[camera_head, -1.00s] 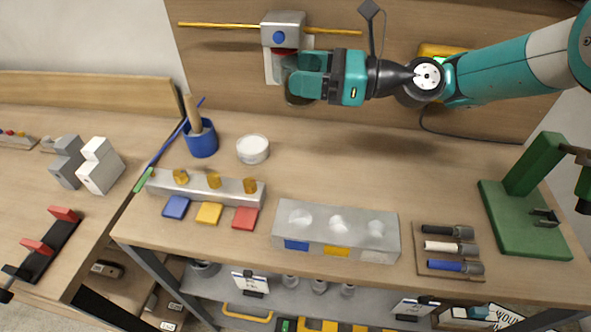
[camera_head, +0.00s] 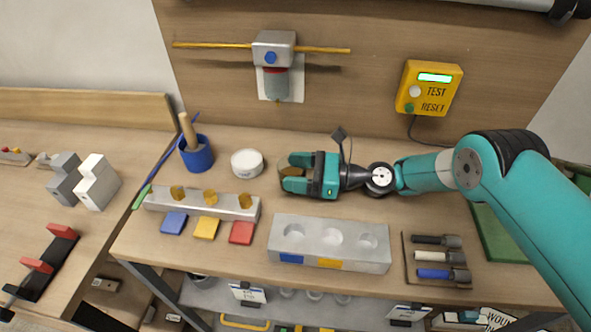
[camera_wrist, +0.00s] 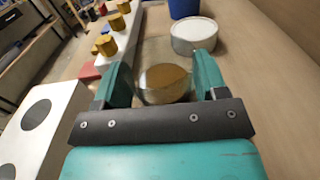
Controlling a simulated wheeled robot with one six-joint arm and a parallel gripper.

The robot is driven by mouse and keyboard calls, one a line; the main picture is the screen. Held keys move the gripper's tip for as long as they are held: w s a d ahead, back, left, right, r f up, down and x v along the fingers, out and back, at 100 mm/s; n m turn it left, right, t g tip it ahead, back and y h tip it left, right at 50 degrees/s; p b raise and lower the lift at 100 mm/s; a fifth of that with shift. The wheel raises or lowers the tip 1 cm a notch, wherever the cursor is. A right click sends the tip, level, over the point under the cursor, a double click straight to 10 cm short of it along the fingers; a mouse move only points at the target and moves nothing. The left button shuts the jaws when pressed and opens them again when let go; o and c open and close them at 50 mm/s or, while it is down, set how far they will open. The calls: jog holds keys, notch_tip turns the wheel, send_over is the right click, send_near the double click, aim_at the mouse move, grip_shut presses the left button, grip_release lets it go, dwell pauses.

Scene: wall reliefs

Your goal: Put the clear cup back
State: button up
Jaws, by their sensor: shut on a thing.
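My gripper (camera_head: 297,174) is low over the middle of the table, shut on the clear cup (camera_head: 285,163). In the wrist view, the gripper (camera_wrist: 163,74) has one finger on each side of the clear cup (camera_wrist: 152,50), which looks upright with a brown, liquid-like layer low inside. I cannot tell whether its base touches the table. The grey block (camera_head: 281,226) with three round recesses is in front of my gripper, and its recesses look empty. It also shows at the left of the wrist view (camera_wrist: 62,98).
A round white dish (camera_head: 247,162) and a blue pot (camera_head: 197,156) stand left of my gripper. A peg rail (camera_head: 160,200) lies front left. A tool tray (camera_head: 410,265) is front right. A wall dispenser (camera_head: 273,48) and yellow test box (camera_head: 429,88) hang behind.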

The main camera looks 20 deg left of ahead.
jog(key=shift+f, duration=0.25)
jog(key=shift+f, duration=0.15)
jog(key=o, duration=1)
